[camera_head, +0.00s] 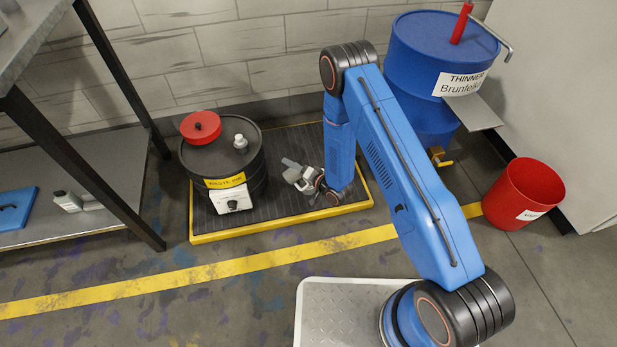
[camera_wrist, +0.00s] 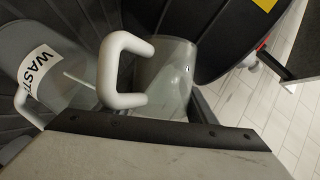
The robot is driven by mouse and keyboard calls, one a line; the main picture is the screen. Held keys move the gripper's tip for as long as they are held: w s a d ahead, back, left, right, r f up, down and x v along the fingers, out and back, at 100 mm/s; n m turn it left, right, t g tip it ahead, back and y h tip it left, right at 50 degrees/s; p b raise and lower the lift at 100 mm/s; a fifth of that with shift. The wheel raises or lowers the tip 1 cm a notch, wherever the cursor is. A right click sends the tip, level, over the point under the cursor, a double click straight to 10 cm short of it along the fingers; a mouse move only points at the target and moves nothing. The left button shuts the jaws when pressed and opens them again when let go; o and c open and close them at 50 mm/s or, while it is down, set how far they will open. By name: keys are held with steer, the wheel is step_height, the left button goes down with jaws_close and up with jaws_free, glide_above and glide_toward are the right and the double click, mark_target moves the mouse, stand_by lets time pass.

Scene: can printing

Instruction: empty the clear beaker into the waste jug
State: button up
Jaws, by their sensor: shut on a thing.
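My gripper (camera_head: 303,179) is low over the dark platform, right of the black drum, and shut on the clear beaker. In the wrist view the beaker (camera_wrist: 172,75) is greyish and see-through, with a thick white handle on its left. The waste jug (camera_wrist: 62,72) is grey with a "WASTE" label and a pale handle; it lies left of the beaker in that view, close by. Its outline is partly cut off. I cannot tell the beaker's tilt or what is inside it. In the head view the beaker and jug are hard to make out beside my gripper and arm.
The black waste-ink drum (camera_head: 212,161) with a red cap stands on the yellow-edged platform (camera_head: 290,219). A blue thinner drum (camera_head: 415,60) and a red bin (camera_head: 508,200) stand at the right. A metal shelf (camera_head: 60,210) is at the left. The floor in front is clear.

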steer(key=shift+w+d+r+m+y, duration=0.1)
steer(key=shift+d+r+m+y, duration=0.05)
steer(key=shift+m+y, duration=0.45)
stand_by(1.1)
steer(key=shift+w+d+r+m+p, duration=0.35)
steer(key=shift+d+m, duration=0.25)
steer(key=shift+m, duration=0.2)
stand_by(0.7)
steer(key=shift+w+d+r+m+y, duration=0.1)
steer(key=shift+w+d+m+y, duration=0.1)
steer(key=shift+m+y, duration=0.45)
stand_by(0.6)
steer(key=shift+d+f+m+t+p, duration=0.15)
steer(key=shift+f+m+t+p, duration=0.2)
steer(key=shift+m, duration=0.3)
stand_by(0.5)
steer(key=shift+s+a+r+n+h, duration=0.25)
steer(key=shift+a+r+n, duration=0.15)
steer(key=shift+n, duration=0.6)
steer(key=shift+a+f+n+h, duration=0.1)
steer(key=shift+f+n+h, duration=0.2)
steer(key=shift+n, duration=0.2)
